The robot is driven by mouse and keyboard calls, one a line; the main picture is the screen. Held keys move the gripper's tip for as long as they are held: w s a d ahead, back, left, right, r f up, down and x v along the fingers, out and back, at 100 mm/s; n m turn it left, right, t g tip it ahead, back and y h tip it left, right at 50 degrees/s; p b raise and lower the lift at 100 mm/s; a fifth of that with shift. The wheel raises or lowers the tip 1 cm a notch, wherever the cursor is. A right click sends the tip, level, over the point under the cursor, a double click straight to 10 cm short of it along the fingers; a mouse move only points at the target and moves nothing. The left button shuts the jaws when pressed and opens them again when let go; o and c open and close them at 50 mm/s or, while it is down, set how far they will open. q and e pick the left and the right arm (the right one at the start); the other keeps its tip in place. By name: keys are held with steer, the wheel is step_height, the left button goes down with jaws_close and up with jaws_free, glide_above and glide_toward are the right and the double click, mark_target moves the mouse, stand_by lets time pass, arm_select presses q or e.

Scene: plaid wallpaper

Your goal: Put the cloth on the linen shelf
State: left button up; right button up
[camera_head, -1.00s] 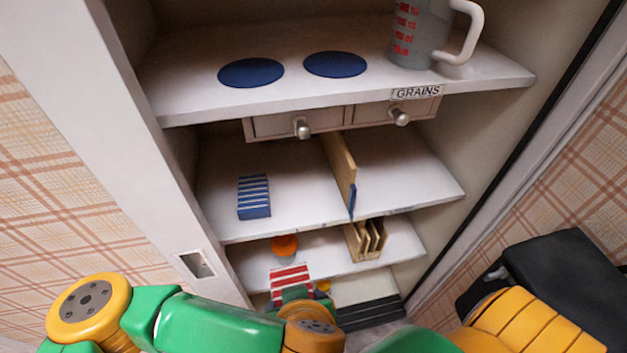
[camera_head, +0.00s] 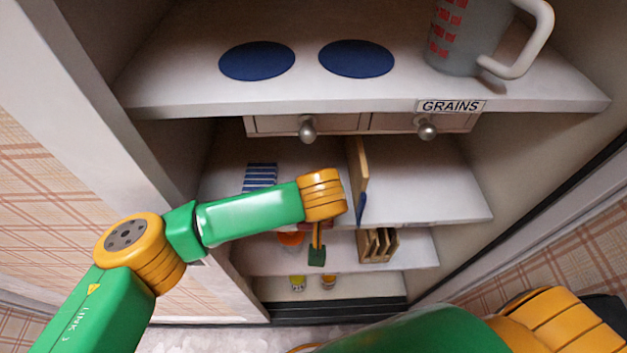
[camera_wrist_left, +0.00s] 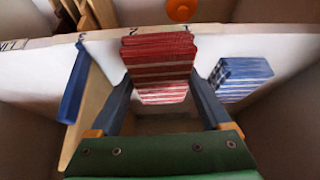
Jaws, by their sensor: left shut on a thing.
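My left gripper (camera_wrist_left: 160,88) is shut on a folded red-and-white striped cloth (camera_wrist_left: 160,62). In the head view my left arm's orange wrist hides most of the cloth and the fingers, near the middle shelf's front edge. The middle shelf (camera_head: 425,185) holds a folded blue-and-white striped cloth (camera_head: 260,177) left of an upright wooden divider (camera_head: 358,172). In the left wrist view the blue cloth (camera_wrist_left: 240,78) is right of the held cloth and the divider (camera_wrist_left: 92,110) is left. My right gripper is out of view.
Above are small drawers (camera_head: 365,123) and a shelf labelled GRAINS (camera_head: 450,106) with two blue discs and a measuring jug (camera_head: 465,45). The lower shelf bears a wooden rack (camera_head: 378,245) and an orange object (camera_wrist_left: 181,9). The middle shelf's right half is bare.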

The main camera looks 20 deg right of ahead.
arm_select(q)
steer(key=w, duration=0.2)
steer(key=w+d+b, duration=0.1)
steer(key=w, duration=0.1)
steer(key=shift+w+f, duration=0.1)
steer(key=shift+w, duration=0.1)
steer(key=shift+w+d+f, duration=0.1)
steer(key=shift+w+f, duration=0.1)
